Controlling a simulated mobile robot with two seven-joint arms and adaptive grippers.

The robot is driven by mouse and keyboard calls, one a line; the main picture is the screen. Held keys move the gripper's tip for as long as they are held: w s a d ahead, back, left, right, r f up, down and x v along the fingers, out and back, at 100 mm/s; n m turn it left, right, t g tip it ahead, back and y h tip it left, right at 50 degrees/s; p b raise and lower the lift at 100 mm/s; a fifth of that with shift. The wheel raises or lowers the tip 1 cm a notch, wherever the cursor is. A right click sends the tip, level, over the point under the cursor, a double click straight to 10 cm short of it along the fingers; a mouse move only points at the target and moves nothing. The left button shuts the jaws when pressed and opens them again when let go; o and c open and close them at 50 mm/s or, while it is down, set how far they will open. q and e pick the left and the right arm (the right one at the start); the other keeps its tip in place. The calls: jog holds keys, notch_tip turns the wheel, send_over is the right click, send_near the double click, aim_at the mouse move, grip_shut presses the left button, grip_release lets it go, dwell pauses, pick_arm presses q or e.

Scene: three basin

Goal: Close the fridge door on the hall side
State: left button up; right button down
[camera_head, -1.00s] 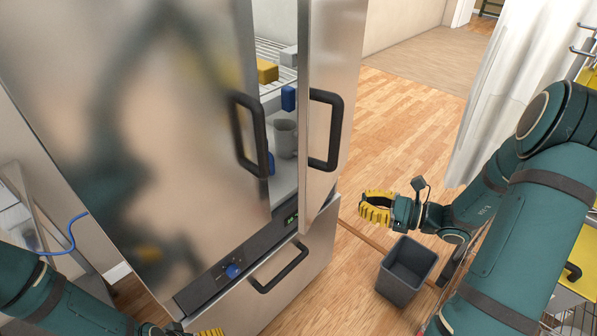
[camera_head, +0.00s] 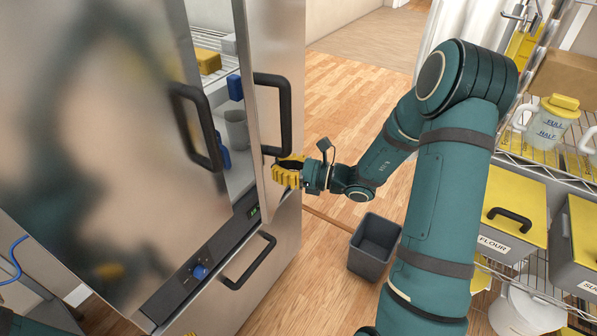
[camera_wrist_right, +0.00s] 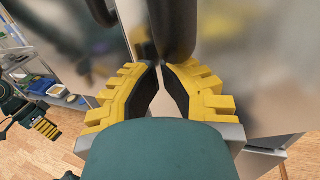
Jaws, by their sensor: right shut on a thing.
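The steel fridge has two upper doors, and its inside shows between them. The right door (camera_head: 275,45), beside the open floor, stands ajar with a black handle (camera_head: 286,105). The left door (camera_head: 90,130) has its own black handle (camera_head: 188,130). My right gripper (camera_head: 287,173) is at the lower end of the right door's handle, shut on it. In the right wrist view the yellow fingers (camera_wrist_right: 160,65) come together at the dark handle bar (camera_wrist_right: 174,30). My left gripper (camera_wrist_right: 45,128) shows at the left of the wrist view; its jaws are unclear.
A grey bin (camera_head: 374,246) stands on the wood floor near the fridge's lower drawer handle (camera_head: 250,261). A wire rack with yellow-lidded bins (camera_head: 512,215) is on the right. The fridge holds a grey mug (camera_head: 236,130). Floor beyond the right door is clear.

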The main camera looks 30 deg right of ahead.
jog(key=shift+w+a, duration=0.4)
jog(key=shift+w, duration=0.15)
jog(key=x, duration=0.7)
jog(key=shift+b, duration=0.35)
jog(key=shift+w, duration=0.1)
